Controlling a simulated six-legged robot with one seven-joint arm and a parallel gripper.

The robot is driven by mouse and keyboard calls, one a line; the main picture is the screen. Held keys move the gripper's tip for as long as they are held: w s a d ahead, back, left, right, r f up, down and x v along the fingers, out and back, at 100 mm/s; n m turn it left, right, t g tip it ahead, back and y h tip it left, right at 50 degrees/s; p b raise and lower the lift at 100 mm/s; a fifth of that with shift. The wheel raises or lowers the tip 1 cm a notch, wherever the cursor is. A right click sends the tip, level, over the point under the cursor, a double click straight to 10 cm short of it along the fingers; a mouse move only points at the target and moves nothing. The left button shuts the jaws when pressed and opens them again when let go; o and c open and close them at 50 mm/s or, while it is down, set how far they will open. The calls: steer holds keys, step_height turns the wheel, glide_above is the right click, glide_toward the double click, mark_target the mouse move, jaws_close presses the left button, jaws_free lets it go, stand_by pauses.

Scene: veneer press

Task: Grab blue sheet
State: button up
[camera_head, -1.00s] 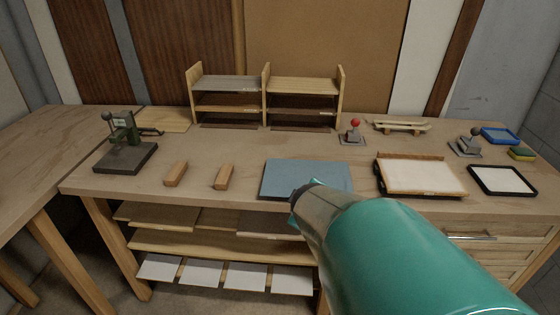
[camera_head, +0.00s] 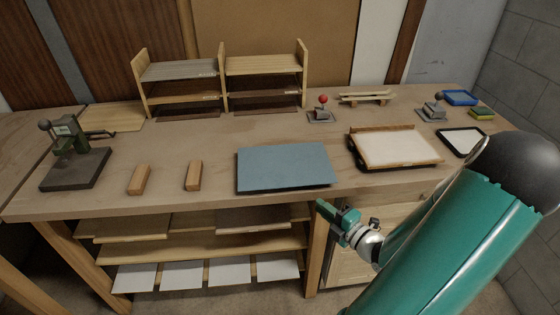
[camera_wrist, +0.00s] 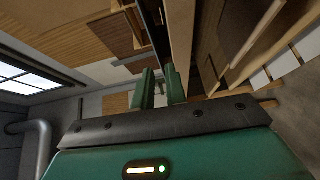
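The blue sheet (camera_head: 287,167) lies flat on the workbench near its front edge, at the middle of the head view. Nothing covers it. My gripper (camera_head: 328,212) is just in front of the bench's front edge, below and right of the sheet's near right corner, apart from it. In the wrist view my gripper (camera_wrist: 160,82) shows two green fingers with a gap between them and nothing held. I cannot make out the blue sheet in the wrist view.
Two wooden blocks (camera_head: 193,176) lie left of the sheet. A framed pale tray (camera_head: 396,149) and a red-knobbed lever (camera_head: 322,110) stand to its right and behind. A wooden rack (camera_head: 221,80) stands at the back. The bench's front edge (camera_head: 210,204) lies near my gripper.

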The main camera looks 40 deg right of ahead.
mark_target(290, 181)
steer(key=w, duration=1.4)
steer(key=shift+r, duration=0.3)
steer(key=shift+s, duration=0.1)
steer(key=shift+c, duration=0.4)
jaws_close()
steer(key=shift+r, duration=0.1)
